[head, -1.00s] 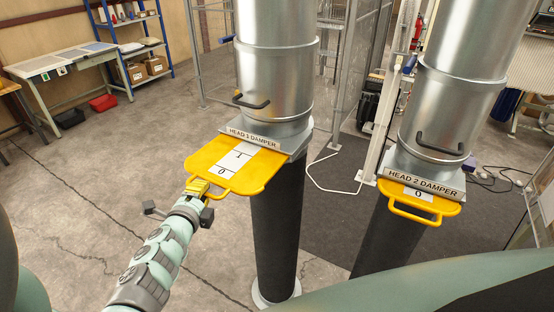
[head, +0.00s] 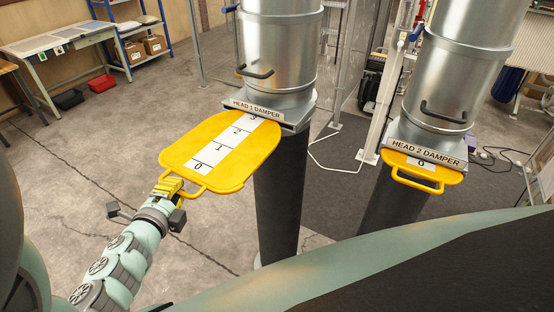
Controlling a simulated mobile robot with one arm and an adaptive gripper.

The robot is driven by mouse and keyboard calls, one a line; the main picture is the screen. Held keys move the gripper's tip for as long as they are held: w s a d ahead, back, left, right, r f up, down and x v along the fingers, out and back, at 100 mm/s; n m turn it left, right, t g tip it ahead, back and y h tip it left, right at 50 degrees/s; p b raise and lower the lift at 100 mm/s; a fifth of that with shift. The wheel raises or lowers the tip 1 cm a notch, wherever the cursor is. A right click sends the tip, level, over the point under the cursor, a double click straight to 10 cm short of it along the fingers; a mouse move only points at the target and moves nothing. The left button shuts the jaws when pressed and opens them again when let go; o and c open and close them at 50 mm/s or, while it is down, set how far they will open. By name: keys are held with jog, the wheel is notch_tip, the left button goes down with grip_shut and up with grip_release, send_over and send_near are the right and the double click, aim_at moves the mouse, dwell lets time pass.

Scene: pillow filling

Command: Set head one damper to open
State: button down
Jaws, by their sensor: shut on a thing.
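The head 1 damper is a yellow slide plate (head: 236,172) under a silver duct, below the label "HEAD 1 DAMPER" (head: 257,109). It is drawn far out toward me, and its white scale (head: 222,150) shows 0, 1, 2 and 3, with 3 beside the housing. My gripper (head: 172,187) is shut on the plate's yellow handle (head: 187,194) at its near left end. The fingers hide part of the handle.
The head 2 damper (head: 428,176) stands to the right, its plate pushed in with 0 showing. Dark pipes (head: 279,200) drop below both ducts. A workbench (head: 70,50) and a red bin (head: 101,84) stand at the back left. The floor left of the plate is clear.

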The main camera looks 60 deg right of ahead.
jog(key=c, duration=1)
grip_release()
jog(key=shift+a, duration=0.1)
jog(key=shift+v, duration=3.75)
